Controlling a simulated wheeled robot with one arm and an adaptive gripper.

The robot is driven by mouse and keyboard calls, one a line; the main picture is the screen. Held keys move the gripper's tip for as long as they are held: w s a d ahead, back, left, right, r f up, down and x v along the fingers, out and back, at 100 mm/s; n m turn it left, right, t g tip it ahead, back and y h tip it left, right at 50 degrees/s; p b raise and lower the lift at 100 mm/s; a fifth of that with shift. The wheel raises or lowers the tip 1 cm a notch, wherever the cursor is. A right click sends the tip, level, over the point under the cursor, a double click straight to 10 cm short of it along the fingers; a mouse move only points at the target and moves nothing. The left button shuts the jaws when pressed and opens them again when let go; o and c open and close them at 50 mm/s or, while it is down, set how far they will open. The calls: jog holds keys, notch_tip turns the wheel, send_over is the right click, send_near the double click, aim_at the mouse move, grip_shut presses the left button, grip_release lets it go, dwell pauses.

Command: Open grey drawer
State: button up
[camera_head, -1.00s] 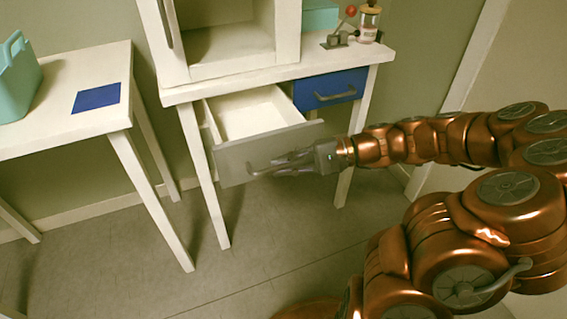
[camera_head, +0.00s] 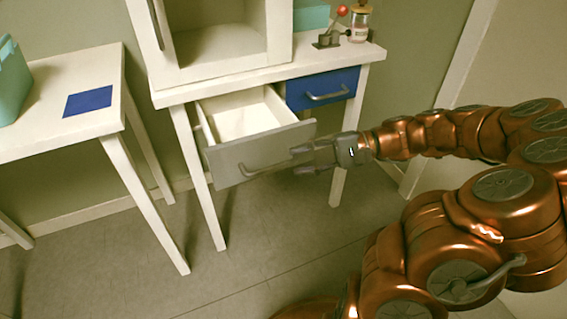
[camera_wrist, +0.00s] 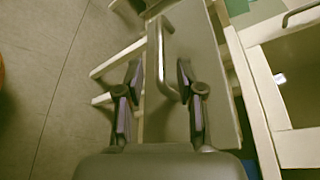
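The grey drawer (camera_head: 262,150) is pulled out of the left side of the white table, and its pale inside shows empty. Its bar handle (camera_head: 262,168) is on the front face. My gripper (camera_head: 297,160) is in front of the right part of that face, near the handle's right end. In the wrist view the two fingers of my gripper (camera_wrist: 158,82) are spread apart with nothing between the tips. The handle (camera_wrist: 163,50) lies just ahead, roughly between the fingers. Whether a finger touches the drawer front is unclear.
A shut blue drawer (camera_head: 322,89) is right of the grey one. A white open-fronted cabinet (camera_head: 214,73), a red-knobbed device (camera_head: 332,30) and a bottle (camera_head: 359,24) stand on the table (camera_head: 374,52). A second white table (camera_head: 104,62) is at left. Floor in front is clear.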

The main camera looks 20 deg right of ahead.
jog(key=v, duration=0.6)
jog(key=shift+s, duration=0.1)
dwell(0.4)
jog(key=s+a+r+n+g+h+p, duration=0.3)
jog(key=s+a+r+g+p, duration=0.1)
jog(key=a+r+p, duration=0.35)
jog(key=s+a+r+n+g+h+p, duration=0.3)
jog(key=s+a+r+p, duration=0.1)
jog(key=a+r+p, duration=0.3)
jog(key=s+d+r+n+h+p, duration=0.2)
jog(key=s+r+h+p, duration=0.6)
jog(key=p, duration=0.9)
notch_tip(320, 180, up, 4)
jog(key=s+n, duration=0.2)
jog(key=s, duration=0.1)
jog(key=shift+d+h, duration=0.15)
jog(key=shift+h, duration=0.15)
jog(key=shift+f, duration=0.1)
